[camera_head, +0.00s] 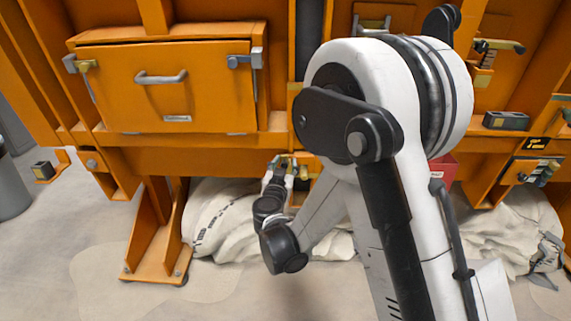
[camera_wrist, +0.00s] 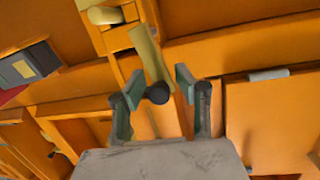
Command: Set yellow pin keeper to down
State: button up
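A yellow lever (camera_wrist: 148,55) with a dark round end (camera_wrist: 158,93) is mounted on the orange frame in the wrist view. It looks like the yellow pin keeper, and it runs from upper left down toward my gripper. My gripper (camera_wrist: 157,85) is open, one finger on each side of the dark end, with gaps visible on both sides. I cannot tell how deep the end sits between the fingers. In the head view my gripper (camera_head: 282,168) is small, at the orange frame below the drawer level; the lever is hard to make out there.
An orange drawer front (camera_head: 165,90) with a grey handle is at left. A yellow-ended handle (camera_head: 500,45) and a dark box (camera_head: 506,121) are at right. White sacks (camera_head: 222,215) lie under the frame. My arm hides much of the middle. Open floor lies in front.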

jog(key=shift+w+d, duration=0.1)
jog(key=shift+w, duration=0.75)
grip_shut()
